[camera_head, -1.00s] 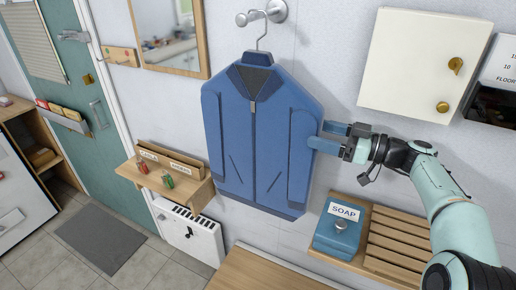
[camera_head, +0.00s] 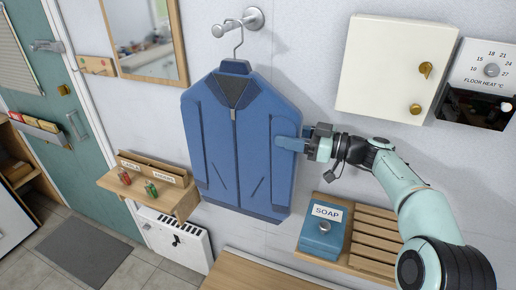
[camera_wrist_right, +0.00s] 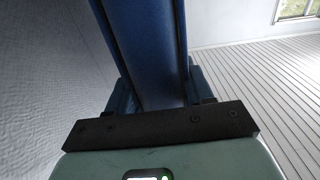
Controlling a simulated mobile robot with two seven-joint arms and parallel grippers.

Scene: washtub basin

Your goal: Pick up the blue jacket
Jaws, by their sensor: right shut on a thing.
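The blue jacket (camera_head: 238,150) hangs on a hanger (camera_head: 238,46) from a metal wall hook (camera_head: 252,19) in the head view, upright against the wall. My right gripper (camera_head: 292,144) is at the jacket's right side, shut on its sleeve edge. One blue finger shows in front of the fabric; the other is hidden. In the right wrist view the jacket (camera_wrist_right: 148,50) runs between the two blue fingers. My left gripper is not in view.
A white cabinet (camera_head: 392,75) is on the wall above my right arm. A mirror (camera_head: 140,68) hangs upper left.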

